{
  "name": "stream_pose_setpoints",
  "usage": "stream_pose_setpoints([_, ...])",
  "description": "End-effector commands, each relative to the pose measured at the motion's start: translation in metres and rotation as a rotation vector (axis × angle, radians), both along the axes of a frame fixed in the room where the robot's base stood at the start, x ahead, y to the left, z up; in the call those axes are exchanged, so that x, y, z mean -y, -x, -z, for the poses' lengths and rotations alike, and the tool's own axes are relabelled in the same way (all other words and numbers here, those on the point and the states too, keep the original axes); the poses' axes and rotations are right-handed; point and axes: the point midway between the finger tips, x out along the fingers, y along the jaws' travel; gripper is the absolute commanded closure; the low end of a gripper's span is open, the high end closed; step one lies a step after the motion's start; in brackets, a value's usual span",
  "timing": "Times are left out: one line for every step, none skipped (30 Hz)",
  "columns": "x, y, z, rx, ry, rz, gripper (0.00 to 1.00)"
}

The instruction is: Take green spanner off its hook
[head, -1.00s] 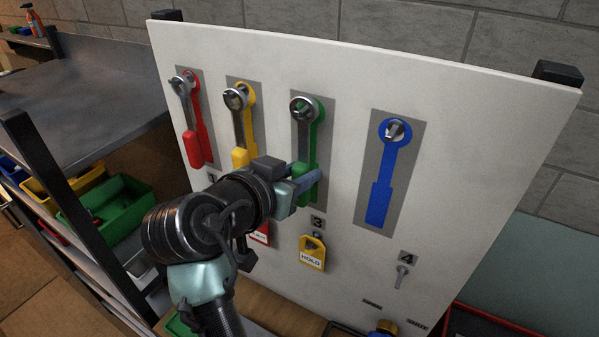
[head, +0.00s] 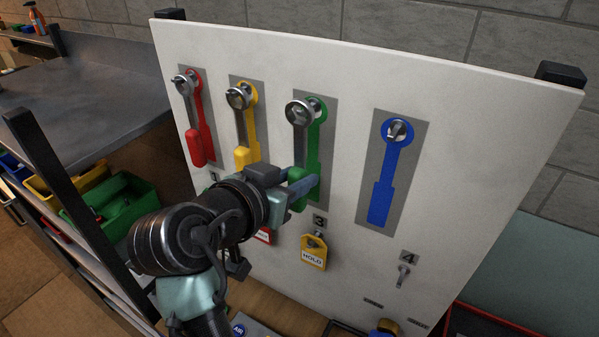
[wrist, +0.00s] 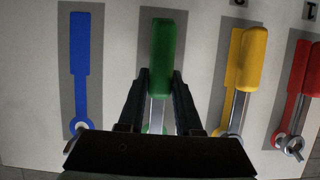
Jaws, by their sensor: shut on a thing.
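The green spanner (head: 299,141) has a metal ring and shaft and a green handle. It stands out from the board in front of its green painted outline (head: 318,136). Its ring is left of and slightly below the hook tip (head: 315,104); I cannot tell whether the ring still encircles the hook. My gripper (head: 302,186) is shut on the green handle from below. In the wrist view the green spanner's handle (wrist: 162,45) runs between both fingers of my gripper (wrist: 160,76), with the lower part of the spanner hidden by my gripper body.
A yellow spanner (head: 241,125) and a red spanner (head: 195,130) hang to the left. The blue outline (head: 384,180) on the right has a bare hook. A yellow HOLD tag (head: 313,254) hangs below. A metal bench (head: 80,105) and green bin (head: 125,205) stand left.

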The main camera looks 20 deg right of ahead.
Motion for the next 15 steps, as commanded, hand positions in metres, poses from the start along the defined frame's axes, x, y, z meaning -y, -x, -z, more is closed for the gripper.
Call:
stream_pose_setpoints([-0.002,0.001,-0.001,0.002,0.001,-0.001,1.00])
stream_pose_setpoints([-0.003,0.002,-0.001,0.002,0.001,-0.001,1.00])
stream_pose_setpoints([-0.004,0.003,-0.001,0.002,0.001,-0.001,1.00])
stream_pose_setpoints([-0.005,0.004,-0.001,0.002,0.001,-0.001,1.00])
stream_pose_setpoints([-0.006,0.005,-0.001,0.001,0.002,0.000,1.00])
stream_pose_setpoints([-0.007,0.006,-0.001,0.001,0.002,0.000,1.00])
stream_pose_setpoints([-0.008,0.006,-0.001,0.002,0.001,0.000,1.00])
stream_pose_setpoints([-0.009,0.007,-0.001,0.001,0.002,0.000,1.00])
stream_pose_setpoints([-0.010,0.008,-0.001,0.002,0.001,-0.001,1.00])
stream_pose_setpoints([-0.011,0.009,-0.001,0.001,0.001,-0.001,1.00])
stream_pose_setpoints([-0.012,0.010,-0.001,0.001,0.001,-0.001,1.00])
stream_pose_setpoints([-0.014,0.010,-0.001,0.001,0.001,-0.001,1.00])
stream_pose_setpoints([-0.015,0.011,-0.001,0.001,0.001,-0.001,1.00])
stream_pose_setpoints([-0.016,0.012,-0.002,0.001,0.001,-0.001,1.00])
stream_pose_setpoints([-0.017,0.013,-0.002,0.002,0.001,-0.001,1.00])
